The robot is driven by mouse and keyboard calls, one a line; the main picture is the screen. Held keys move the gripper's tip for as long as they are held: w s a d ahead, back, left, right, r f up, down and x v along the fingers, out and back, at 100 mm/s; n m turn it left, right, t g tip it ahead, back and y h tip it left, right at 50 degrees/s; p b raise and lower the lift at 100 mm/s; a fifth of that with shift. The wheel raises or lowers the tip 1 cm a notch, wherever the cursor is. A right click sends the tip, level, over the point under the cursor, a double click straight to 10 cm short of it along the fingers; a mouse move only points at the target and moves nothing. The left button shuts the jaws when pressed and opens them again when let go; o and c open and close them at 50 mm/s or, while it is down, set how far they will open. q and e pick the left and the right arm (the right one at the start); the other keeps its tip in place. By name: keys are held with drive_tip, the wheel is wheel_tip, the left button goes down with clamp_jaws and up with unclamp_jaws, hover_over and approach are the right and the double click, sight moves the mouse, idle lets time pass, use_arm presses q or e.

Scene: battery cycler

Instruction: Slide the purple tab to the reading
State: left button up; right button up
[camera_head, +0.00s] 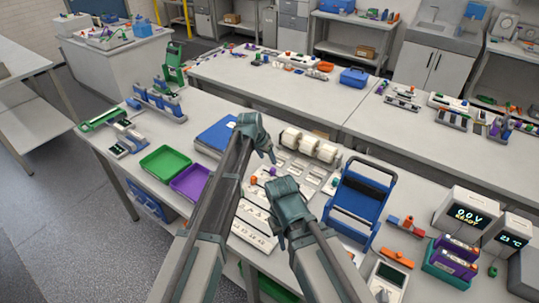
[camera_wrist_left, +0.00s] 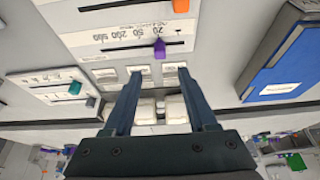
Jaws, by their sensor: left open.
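In the left wrist view a purple tab (camera_wrist_left: 159,46) sits in a dark slot on a white scale panel (camera_wrist_left: 85,42). The printed numbers, seen turned over, run 20, 50, 200, 500 from right to left. The tab is beside the 20, toward the slot's right part. My left gripper (camera_wrist_left: 159,73) is open and empty, its fingertips just short of the tab, which lies ahead between their lines. In the head view my left gripper (camera_head: 272,158) is over the white panels. My right gripper (camera_head: 280,240) is lower and nearer; its jaws are unclear. A meter (camera_head: 468,215) reads 0.0V READY.
An orange tab (camera_wrist_left: 181,6) sits on a neighbouring slider. Green (camera_head: 165,160) and purple (camera_head: 191,181) trays lie to the left, and a blue folding frame (camera_head: 359,205) stands to the right. A second display (camera_head: 513,240) shows about 23 °C.

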use_arm(q)
drive_tip(key=p+v, duration=0.3)
drive_tip(key=v, duration=0.1)
drive_tip(key=shift+s+r, duration=0.1)
drive_tip(key=shift+r, duration=0.15)
use_arm(e)
wheel_tip(320, 180, up, 4)
drive_tip(key=shift+r, duration=0.15)
use_arm(q)
drive_tip(key=s+a+f+n+g+y+b, duration=0.1)
drive_tip(key=s+a+f, duration=0.1)
drive_tip(key=s, duration=0.9)
drive_tip(key=s+a+f+n+g+y+b, duration=0.1)
drive_tip(key=s+f+b, duration=0.1)
drive_tip(key=s, duration=0.9)
drive_tip(key=s+a+f+n+g+y+b, duration=0.1)
drive_tip(key=s+a+f+g+y+b, duration=0.1)
drive_tip(key=s, duration=0.8)
drive_tip(key=shift+s+a+f, duration=0.25)
drive_tip(key=shift+s+a, duration=0.05)
drive_tip(key=shift+s, duration=0.1)
use_arm(e)
wheel_tip(320, 180, down, 5)
drive_tip(key=shift+s, duration=0.1)
